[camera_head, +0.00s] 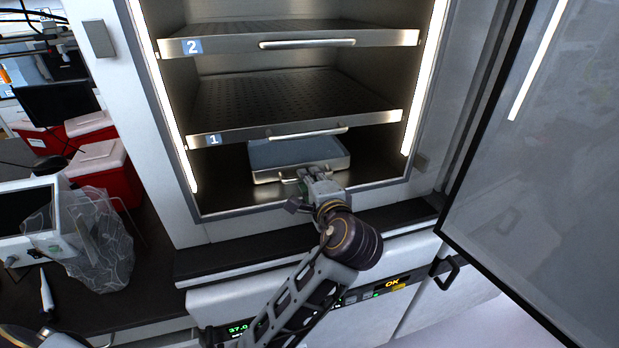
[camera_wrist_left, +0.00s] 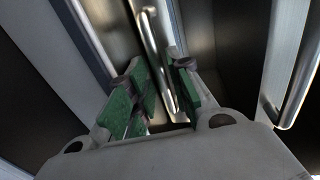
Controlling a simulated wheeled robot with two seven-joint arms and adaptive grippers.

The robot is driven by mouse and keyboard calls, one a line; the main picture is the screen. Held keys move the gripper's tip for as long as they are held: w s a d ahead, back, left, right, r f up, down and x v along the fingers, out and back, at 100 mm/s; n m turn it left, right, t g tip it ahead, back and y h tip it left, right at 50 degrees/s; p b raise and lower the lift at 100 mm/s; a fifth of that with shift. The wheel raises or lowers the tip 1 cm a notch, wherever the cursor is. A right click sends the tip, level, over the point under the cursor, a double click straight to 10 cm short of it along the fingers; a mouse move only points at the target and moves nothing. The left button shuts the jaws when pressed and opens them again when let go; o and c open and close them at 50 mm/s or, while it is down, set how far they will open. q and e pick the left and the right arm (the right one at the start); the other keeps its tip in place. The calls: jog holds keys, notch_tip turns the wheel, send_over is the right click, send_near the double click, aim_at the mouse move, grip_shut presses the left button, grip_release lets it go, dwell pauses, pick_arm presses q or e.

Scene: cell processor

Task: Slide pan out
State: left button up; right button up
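The pan (camera_head: 297,152) is a shallow metal tray with a bluish-grey inside. It sits on the floor of the open cabinet, below shelf 1. My left gripper (camera_head: 302,180) is at the pan's front side, and it covers part of the pan's front wall and handle. In the left wrist view, the green-padded fingers of the left gripper (camera_wrist_left: 164,88) stand apart with a shiny metal bar (camera_wrist_left: 152,45), seemingly the pan's handle, running between them. I see gaps beside the bar; contact is not clear. My right gripper does not show.
Shelf 1 (camera_head: 345,128) and shelf 2 (camera_head: 355,40), with bar handles, are above the pan. The cabinet's glass door (camera_head: 560,170) stands open at the right. A dark ledge (camera_head: 225,258) runs below the opening. A bench with red boxes (camera_head: 98,180) and a plastic bag is at the left.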

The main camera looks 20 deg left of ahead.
pick_arm(q)
jog(key=shift+s, duration=0.1)
jog(key=shift+c, duration=0.3)
grip_shut()
